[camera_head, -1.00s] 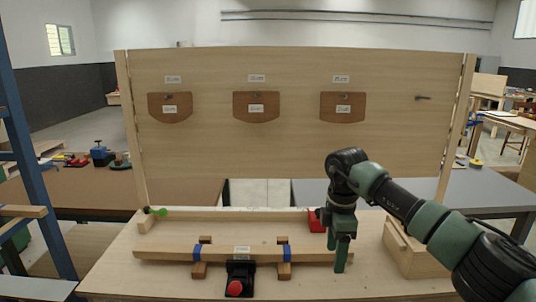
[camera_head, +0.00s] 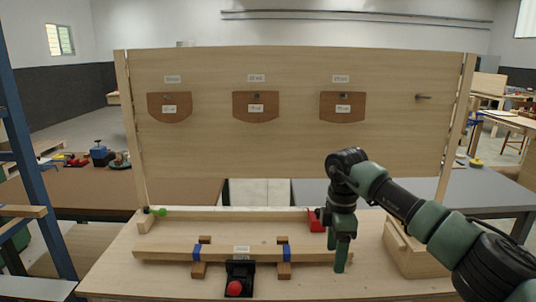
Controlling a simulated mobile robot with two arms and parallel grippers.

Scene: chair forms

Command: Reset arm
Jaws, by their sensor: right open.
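My right arm comes in from the right. My right gripper (camera_head: 341,262) points down, open, with its two green fingers apart near the right end of the wooden bar (camera_head: 215,253). Whether the fingers touch the bar or stand in front of it I cannot tell. No object shows held between them. My left gripper is not in view.
The bar lies on small blocks with blue bands. A red button (camera_head: 234,288) sits in front of it, and a red block (camera_head: 317,220) is just left of my gripper. An upright board (camera_head: 290,155) with three brown plates stands behind. A wooden box (camera_head: 415,262) is at right.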

